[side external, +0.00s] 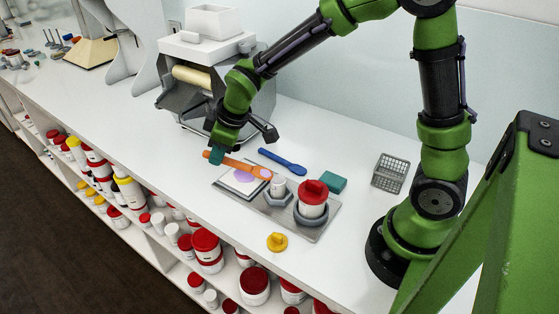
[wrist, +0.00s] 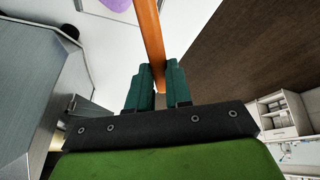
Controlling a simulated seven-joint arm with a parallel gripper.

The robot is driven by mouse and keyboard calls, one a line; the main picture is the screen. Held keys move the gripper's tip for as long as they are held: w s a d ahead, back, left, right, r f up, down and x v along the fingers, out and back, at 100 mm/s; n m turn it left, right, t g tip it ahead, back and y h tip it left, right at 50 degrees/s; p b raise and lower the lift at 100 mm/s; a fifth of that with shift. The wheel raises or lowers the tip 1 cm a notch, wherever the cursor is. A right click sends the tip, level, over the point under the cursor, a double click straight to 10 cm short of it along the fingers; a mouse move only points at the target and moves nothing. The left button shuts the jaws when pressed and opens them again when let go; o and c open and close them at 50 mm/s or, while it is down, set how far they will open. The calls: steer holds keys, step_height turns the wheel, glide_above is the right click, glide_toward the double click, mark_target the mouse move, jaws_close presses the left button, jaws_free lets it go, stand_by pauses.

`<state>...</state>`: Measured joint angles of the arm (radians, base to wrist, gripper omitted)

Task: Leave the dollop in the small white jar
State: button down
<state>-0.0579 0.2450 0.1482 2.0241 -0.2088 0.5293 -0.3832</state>
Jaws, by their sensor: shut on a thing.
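My gripper (side external: 216,156) is shut on an orange spatula (side external: 235,164), which also shows between the teal fingers of my gripper (wrist: 158,85) in the wrist view. The spatula reaches right over a white tile (side external: 231,186). A lilac dollop (side external: 265,174) shows at its far end, close to the small white jar (side external: 278,187). More lilac cream (side external: 243,177) lies on the tile; a lilac patch (wrist: 117,4) shows at the top of the wrist view. The small white jar stands upright in a grey holder (side external: 278,200). Its inside cannot be made out.
A larger jar with a red lid (side external: 315,190) stands right of the small jar on the metal tray (side external: 318,232). A blue spatula (side external: 283,162), teal block (side external: 333,184), wire basket (side external: 390,174) and yellow lid (side external: 277,242) lie around. The roller mill (side external: 200,85) stands behind.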

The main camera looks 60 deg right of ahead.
steer(key=shift+r, duration=2.7)
